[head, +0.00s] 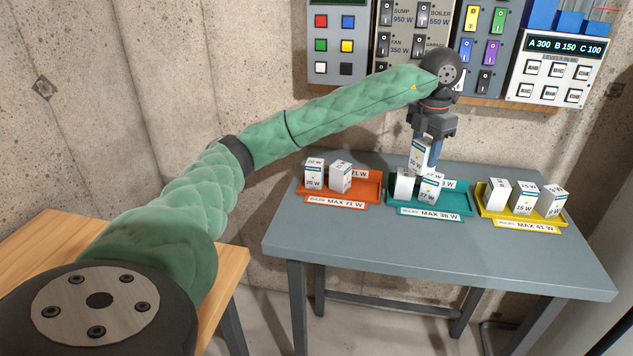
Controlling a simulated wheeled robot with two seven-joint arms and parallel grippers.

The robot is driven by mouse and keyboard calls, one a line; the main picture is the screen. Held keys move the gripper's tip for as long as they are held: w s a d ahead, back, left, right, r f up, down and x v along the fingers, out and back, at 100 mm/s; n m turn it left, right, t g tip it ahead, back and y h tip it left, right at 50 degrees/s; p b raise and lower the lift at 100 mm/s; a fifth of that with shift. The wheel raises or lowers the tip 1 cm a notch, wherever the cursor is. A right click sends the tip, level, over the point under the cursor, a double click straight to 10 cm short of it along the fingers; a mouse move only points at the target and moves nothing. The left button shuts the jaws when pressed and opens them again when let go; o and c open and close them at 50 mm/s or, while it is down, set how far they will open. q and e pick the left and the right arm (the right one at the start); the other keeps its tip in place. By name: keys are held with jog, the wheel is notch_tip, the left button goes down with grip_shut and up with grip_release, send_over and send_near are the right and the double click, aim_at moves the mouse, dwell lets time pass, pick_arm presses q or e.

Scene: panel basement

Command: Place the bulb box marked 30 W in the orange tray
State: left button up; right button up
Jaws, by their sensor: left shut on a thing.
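My left gripper (427,138) is above the teal tray, pointing down and shut on a white bulb box (417,157). The held box's wattage is too small to read surely; it may be 30 W. It hangs tilted just above the boxes in the teal tray (463,207), and I cannot tell whether it touches them. The orange tray (366,195), labelled MAX 71 W, is to its left on the grey table. Two white boxes stand in its left and middle part, one on the left (314,173) and one beside it (340,177). My right gripper is out of view.
The teal tray holds several white boxes, one marked 27 W (429,190). A yellow tray (483,206) with three boxes stands on the right of the table (330,237). Switch panels (411,40) hang on the wall behind.

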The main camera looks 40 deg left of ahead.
pick_arm(q)
jog(key=a+m, duration=0.2)
jog(key=shift+s+m, duration=0.25)
jog(key=shift+m, duration=0.85)
jog(key=shift+d+m, duration=0.1)
jog(key=shift+m, duration=0.9)
jog(key=shift+s+a+f+m, duration=0.1)
jog(key=shift+a+m, duration=0.1)
jog(key=shift+m, duration=0.6)
jog(key=s+a+f+p, duration=0.1)
jog(key=a+f, duration=0.1)
jog(key=a, duration=0.1)
jog(key=s+a+f, duration=0.1)
jog(key=a+f, duration=0.1)
jog(key=a, duration=0.2)
jog(key=a+f+p, duration=0.1)
jog(key=a+f, duration=0.1)
jog(key=a, duration=0.2)
jog(key=shift+s+f+p, duration=0.3)
jog(key=shift+s+f, duration=0.1)
jog(key=shift+f+p, duration=0.6)
jog(key=shift+f, duration=1.45)
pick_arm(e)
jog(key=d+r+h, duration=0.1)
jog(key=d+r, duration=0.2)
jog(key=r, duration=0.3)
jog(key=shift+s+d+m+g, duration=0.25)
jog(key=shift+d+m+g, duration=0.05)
